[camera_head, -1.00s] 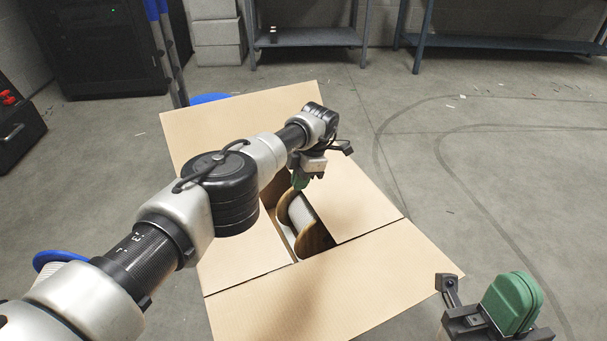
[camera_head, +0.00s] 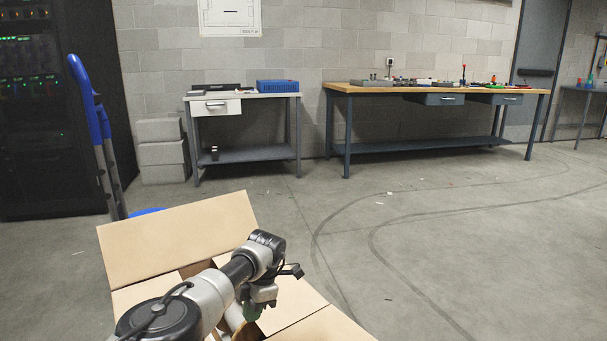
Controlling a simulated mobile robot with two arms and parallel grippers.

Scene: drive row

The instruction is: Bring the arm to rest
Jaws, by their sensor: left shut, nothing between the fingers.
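My left arm comes in from the bottom left and reaches over an open cardboard box (camera_head: 180,230). My left gripper (camera_head: 251,312) points down at the box opening, and its fingers are shut with nothing between them. A wooden spool (camera_head: 238,326) with white winding shows partly inside the box, just below and beside the gripper. The arm hides much of the spool and the box. My right gripper is out of the picture.
A blue-handled hand truck (camera_head: 95,130) stands behind the box, near a black rack (camera_head: 40,110). A small table (camera_head: 245,97) and a long workbench (camera_head: 430,90) line the wall. The floor (camera_head: 470,230) to the right is clear except for small scraps.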

